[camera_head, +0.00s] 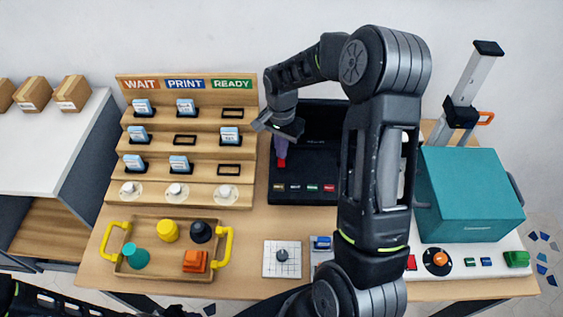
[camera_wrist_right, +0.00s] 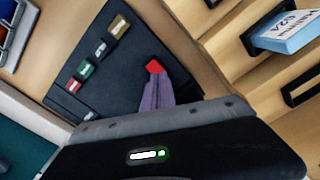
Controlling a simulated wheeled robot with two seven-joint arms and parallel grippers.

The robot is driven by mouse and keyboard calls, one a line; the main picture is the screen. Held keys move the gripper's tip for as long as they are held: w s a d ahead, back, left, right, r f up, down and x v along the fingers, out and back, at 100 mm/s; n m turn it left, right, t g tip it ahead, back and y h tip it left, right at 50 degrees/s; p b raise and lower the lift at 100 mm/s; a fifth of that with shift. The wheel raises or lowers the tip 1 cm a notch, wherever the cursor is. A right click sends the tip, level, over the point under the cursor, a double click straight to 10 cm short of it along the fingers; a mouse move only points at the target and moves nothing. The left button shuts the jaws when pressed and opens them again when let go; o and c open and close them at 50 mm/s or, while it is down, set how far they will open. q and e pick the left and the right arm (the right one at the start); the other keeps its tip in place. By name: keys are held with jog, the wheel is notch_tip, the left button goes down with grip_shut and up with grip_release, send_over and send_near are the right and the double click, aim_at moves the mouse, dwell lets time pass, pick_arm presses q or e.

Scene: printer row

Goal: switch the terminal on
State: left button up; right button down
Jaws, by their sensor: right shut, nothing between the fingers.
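The terminal (camera_head: 318,130) is a black panel standing on the wooden bench, with a dark face and a row of small coloured keys along its lower edge. It also shows in the right wrist view (camera_wrist_right: 125,75). My right gripper (camera_head: 281,156) points down at the terminal's left side, its purple-grey fingers shut and empty. A small red piece (camera_wrist_right: 154,66) shows right at the fingertips, also in the head view (camera_head: 282,163). I cannot tell whether the fingers touch it. My left gripper is out of view; part of that arm shows at bottom left.
A stepped wooden rack (camera_head: 205,147) with blue-white cards stands left of the terminal. A tray (camera_head: 165,272) with yellow handles holds several coloured pieces in front. A teal box (camera_head: 468,195) is at right. My right arm hides the terminal's right side.

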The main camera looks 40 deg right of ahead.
jog(key=shift+f+b, duration=0.6)
jog(key=shift+f, duration=0.2)
dwell(0.4)
jog(key=shift+r+p, duration=2.25)
jog(key=shift+r, duration=1.3)
